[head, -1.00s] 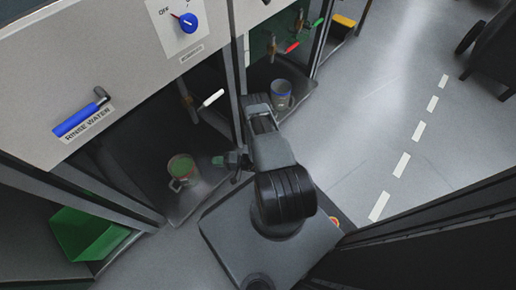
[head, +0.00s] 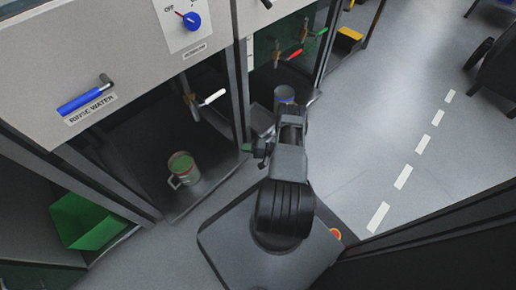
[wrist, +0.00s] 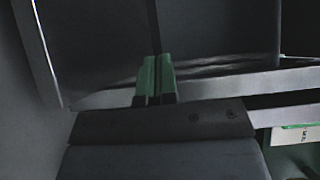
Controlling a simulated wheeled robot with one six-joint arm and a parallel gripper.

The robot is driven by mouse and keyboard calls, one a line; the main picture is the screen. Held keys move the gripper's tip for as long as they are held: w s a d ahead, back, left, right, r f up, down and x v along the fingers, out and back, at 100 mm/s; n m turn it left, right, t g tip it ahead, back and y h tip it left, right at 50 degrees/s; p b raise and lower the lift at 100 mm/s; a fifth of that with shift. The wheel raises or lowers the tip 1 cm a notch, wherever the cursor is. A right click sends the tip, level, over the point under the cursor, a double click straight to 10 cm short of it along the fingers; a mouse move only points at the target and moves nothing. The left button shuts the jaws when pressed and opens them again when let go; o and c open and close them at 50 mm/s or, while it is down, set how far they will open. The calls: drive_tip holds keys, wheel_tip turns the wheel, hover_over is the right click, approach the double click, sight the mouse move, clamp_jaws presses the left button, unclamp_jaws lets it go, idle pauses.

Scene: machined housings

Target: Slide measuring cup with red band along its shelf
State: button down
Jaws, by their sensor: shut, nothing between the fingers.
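The measuring cup with the red band (head: 183,172) stands upright on the dark shelf (head: 205,192) of the left bay in the head view. It looks greenish inside, and its handle points to the lower left. My gripper (head: 246,147) is to the right of the cup, apart from it, by the post between the two bays. In the wrist view my gripper's green fingertips (wrist: 156,70) are together with nothing between them. The cup does not show in the wrist view.
A tap with a white handle (head: 213,97) is above the left shelf. A green bin (head: 88,222) is at the lower left. Open floor lies to the right.

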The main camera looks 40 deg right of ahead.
drive_tip(key=shift+p+v, duration=0.4)
drive_tip(key=shift+v, duration=2.55)
drive_tip(key=shift+s, duration=0.1)
drive_tip(key=c, duration=1.8)
unclamp_jaws()
drive_tip(key=shift+c, duration=0.2)
